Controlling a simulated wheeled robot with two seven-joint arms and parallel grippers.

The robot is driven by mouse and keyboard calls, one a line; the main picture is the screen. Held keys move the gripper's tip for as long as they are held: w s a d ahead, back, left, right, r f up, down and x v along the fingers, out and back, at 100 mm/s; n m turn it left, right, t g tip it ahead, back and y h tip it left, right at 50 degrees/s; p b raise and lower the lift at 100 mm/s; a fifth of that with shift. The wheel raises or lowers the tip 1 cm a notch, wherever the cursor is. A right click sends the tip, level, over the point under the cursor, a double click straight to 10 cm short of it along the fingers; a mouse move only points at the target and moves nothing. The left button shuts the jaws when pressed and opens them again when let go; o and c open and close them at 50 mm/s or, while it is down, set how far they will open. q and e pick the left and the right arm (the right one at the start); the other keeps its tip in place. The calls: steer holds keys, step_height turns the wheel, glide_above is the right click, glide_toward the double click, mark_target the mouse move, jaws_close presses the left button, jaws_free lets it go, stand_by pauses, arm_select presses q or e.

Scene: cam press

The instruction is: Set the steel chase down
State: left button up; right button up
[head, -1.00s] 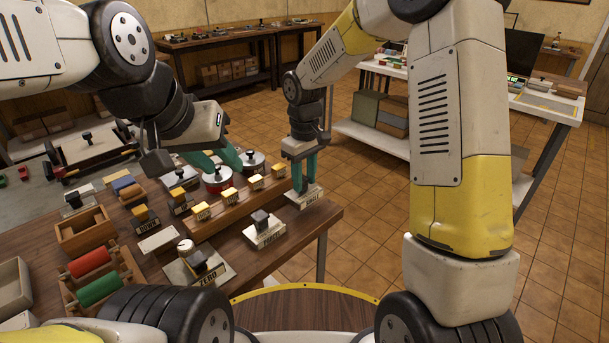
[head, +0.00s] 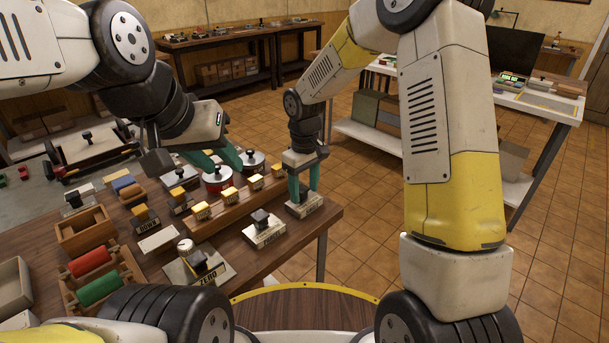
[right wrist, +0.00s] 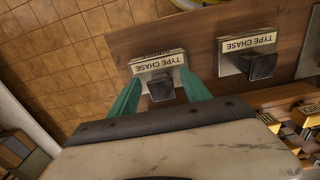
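A type chase (head: 305,207), a small block with a light label and a dark knob, sits at the right end of the wooden table. It also shows in the right wrist view (right wrist: 157,63). My right gripper (head: 304,196) is directly above it, with its teal fingers apart on either side of the knob. The right wrist view shows gaps between the fingers (right wrist: 160,76) and the knob. The chase appears to rest on the table, close to its edge. My left gripper (head: 227,167) is open and empty over the table's back, near the red tins.
A second type chase (head: 263,231) stands left of the first, also in the right wrist view (right wrist: 248,55). A wooden rack (head: 232,208) with yellow-topped pieces lies behind it. A plate marked ZERO (head: 206,272) is nearer. The table's right edge drops to the tiled floor.

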mark_target(305, 190)
steer(key=shift+r, duration=0.15)
step_height(305, 190, up, 12)
steer(key=s+d+r+m+t+y, duration=0.1)
steer(key=s+d+r+m+t, duration=0.25)
steer(key=s+d+r, duration=0.5)
steer(key=s+d+r+m+t, duration=0.1)
steer(key=s+d+m, duration=0.1)
steer(key=s, duration=0.4)
steer(key=s+d+m+t+y, duration=0.1)
steer(key=s+d+m, duration=0.2)
steer(key=s, duration=0.4)
steer(key=shift+d+r+t, duration=0.35)
steer(key=shift+d, duration=0.1)
